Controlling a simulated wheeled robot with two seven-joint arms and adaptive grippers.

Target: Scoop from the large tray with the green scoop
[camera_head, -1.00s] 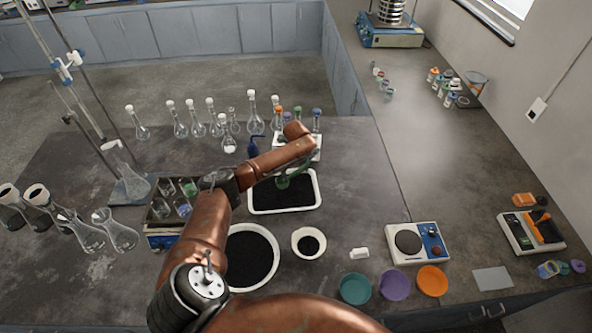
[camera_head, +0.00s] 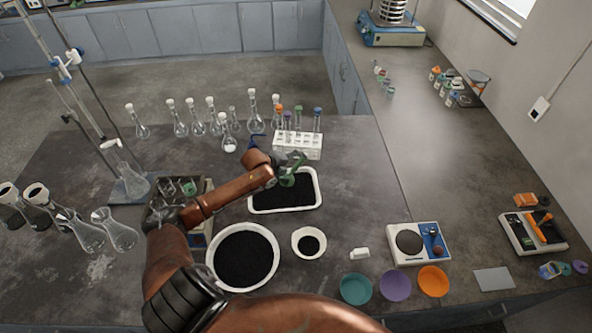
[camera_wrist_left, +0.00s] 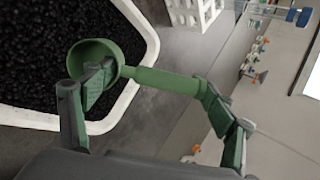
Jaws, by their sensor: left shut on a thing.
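The large tray (camera_head: 317,190) is a white rectangular tray filled with black granules, in the middle of the bench. Its white rim also shows in the left wrist view (camera_wrist_left: 146,28). My left gripper (camera_head: 285,168) hangs over the tray's far part. It is shut on the green scoop (camera_head: 288,181). In the left wrist view the scoop (camera_wrist_left: 160,81) lies across between the gripper's fingers (camera_wrist_left: 155,118), its bowl over the tray's rim side and its handle toward the right finger. I cannot tell whether the bowl holds granules. My right gripper is not in view.
A round white bowl of black granules (camera_head: 273,250) and a small white bowl (camera_head: 298,237) stand nearer me. A test tube rack (camera_head: 312,150) stands just behind the tray, with several flasks left of it. A scale (camera_head: 393,255) stands to the right.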

